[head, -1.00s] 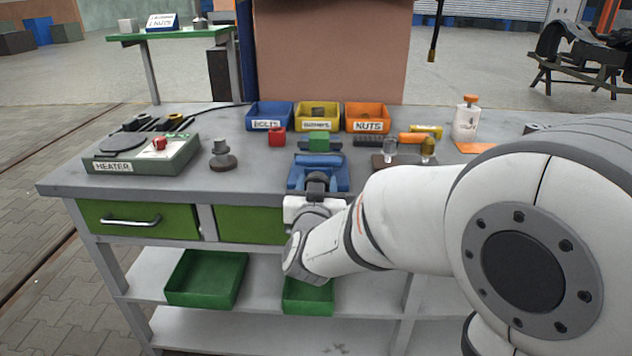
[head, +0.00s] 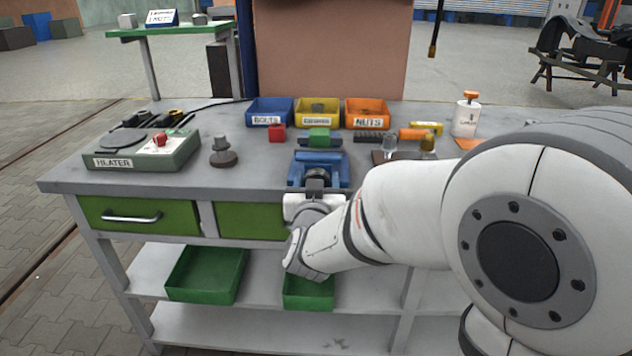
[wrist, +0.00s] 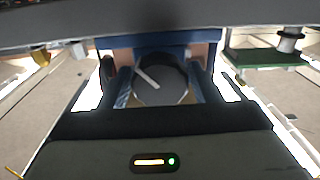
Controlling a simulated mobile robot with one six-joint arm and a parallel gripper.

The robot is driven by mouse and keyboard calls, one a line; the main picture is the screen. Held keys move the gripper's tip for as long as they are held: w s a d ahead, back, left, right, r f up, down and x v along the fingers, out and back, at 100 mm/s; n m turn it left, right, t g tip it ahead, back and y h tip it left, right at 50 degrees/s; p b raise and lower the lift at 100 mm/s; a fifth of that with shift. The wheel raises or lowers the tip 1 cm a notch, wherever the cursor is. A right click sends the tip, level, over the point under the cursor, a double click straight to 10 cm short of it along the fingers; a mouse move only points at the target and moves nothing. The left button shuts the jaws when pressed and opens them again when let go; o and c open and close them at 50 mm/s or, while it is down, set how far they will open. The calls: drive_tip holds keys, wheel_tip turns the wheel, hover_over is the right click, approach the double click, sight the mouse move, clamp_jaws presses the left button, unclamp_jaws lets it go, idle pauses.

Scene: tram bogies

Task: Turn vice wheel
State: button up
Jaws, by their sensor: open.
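The blue vice (head: 333,172) stands at the bench's front edge in the head view, with a green block (head: 319,136) at its far end. Its dark round wheel shows in the wrist view (wrist: 165,90), with a pale slanted bar or mark on its face. My gripper (head: 316,186) is in front of the vice and partly hides the wheel in the head view. In the wrist view my gripper (wrist: 162,92) is open, one finger on each side of the wheel. I cannot tell whether the fingers touch the rim.
A heater (head: 140,150) and a dark knobbed part (head: 222,155) stand left of the vice. Blue (head: 270,112), yellow (head: 318,113) and orange (head: 367,113) bins line the back. A white bottle (head: 466,118) stands right.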

drive_tip(key=s, duration=0.8)
drive_tip(key=shift+a+p, duration=0.15)
drive_tip(key=shift+p, duration=0.2)
drive_tip(key=shift+w, duration=0.1)
drive_tip(key=s+d+r+g+p, duration=0.4)
drive_tip(key=s+d+g+p, duration=0.3)
drive_tip(key=s+d+p, duration=0.1)
drive_tip(key=s+d+r+g+p, duration=0.4)
drive_tip(key=s+d+g+p, duration=0.4)
drive_tip(key=s+p, duration=0.1)
drive_tip(key=shift+s+d+r+y, duration=0.25)
drive_tip(key=shift+s+y, duration=0.05)
drive_tip(key=shift+s, duration=0.05)
idle(1.5)
